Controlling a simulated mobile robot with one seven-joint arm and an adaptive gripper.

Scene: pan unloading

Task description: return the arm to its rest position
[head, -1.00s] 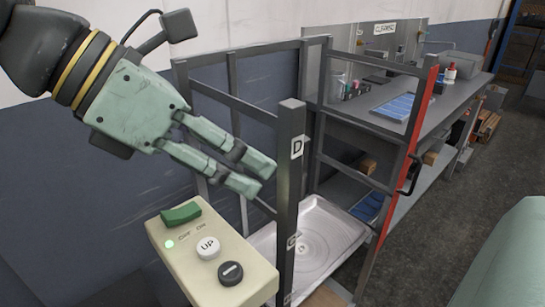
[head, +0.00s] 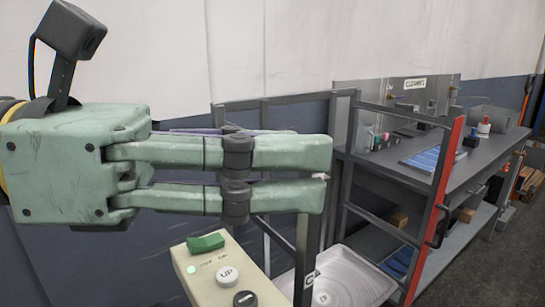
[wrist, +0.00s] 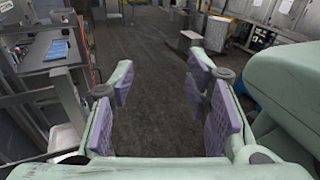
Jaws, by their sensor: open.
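My gripper (head: 325,178) is pale green with dark joints and reaches across the left half of the head view, pointing right. It is empty and hangs in the air above a beige control box (head: 222,262). In the wrist view my gripper (wrist: 165,92) shows its two fingers wide apart with purple pads, and only the dark floor lies between them. The box carries a green rocker switch, a lit green lamp, a white UP button and a black button. The fingers hide part of the metal frame (head: 303,235) behind them.
A metal pan or tray (head: 350,275) sits low inside the frame. A grey workbench (head: 465,150) with a blue mat (head: 432,152) and small bottles stands to the right. In the wrist view, open floor (wrist: 155,55) lies ahead, with a grey cabinet (wrist: 205,60) beyond.

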